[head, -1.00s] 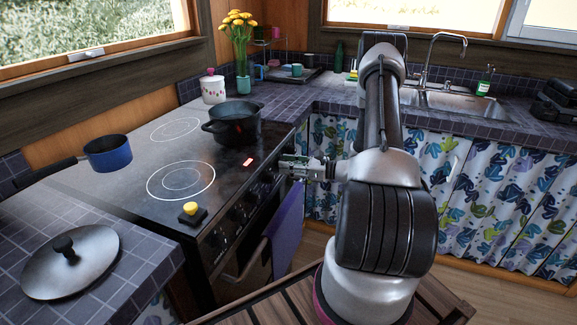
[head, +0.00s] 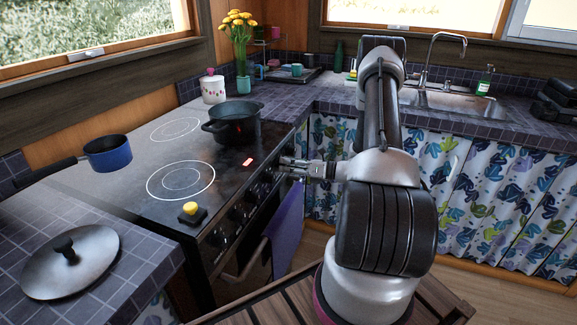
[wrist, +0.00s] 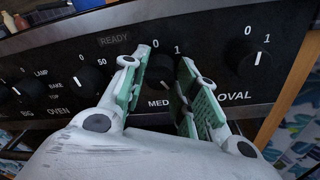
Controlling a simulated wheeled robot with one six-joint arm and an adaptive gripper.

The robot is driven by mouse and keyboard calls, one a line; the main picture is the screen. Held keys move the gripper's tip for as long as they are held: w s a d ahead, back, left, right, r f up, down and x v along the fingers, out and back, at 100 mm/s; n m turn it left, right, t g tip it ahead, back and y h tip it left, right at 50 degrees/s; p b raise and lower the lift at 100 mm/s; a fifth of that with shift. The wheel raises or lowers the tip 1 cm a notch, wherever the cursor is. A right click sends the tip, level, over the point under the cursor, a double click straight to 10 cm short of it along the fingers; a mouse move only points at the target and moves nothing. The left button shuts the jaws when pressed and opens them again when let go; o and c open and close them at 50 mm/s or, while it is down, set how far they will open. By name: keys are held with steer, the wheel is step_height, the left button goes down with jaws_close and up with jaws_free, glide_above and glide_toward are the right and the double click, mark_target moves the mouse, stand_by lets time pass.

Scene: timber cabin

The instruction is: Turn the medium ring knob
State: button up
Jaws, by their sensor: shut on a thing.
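The medium ring knob (wrist: 160,72) is a black round knob above the letters "MED" on the stove's dark front panel, with 0 and 1 marked above it. My gripper (wrist: 164,60) has its two green-padded fingers on either side of this knob and is shut on it. The fingers partly hide the knob, and its pointer setting is hard to read. In the head view my gripper (head: 284,162) reaches the stove's front at its right end, and the medium knob is hidden there.
The oval ring knob (wrist: 250,62) is close on the right. Another knob (wrist: 84,78) is on the left, by the oven labels. A black pot (head: 232,126), a blue pan (head: 108,154) and a yellow-topped block (head: 190,209) are on the stove top (head: 130,195).

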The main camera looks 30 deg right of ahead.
steer(key=shift+f, duration=0.1)
steer(key=o, duration=1)
steer(key=v, duration=1.2)
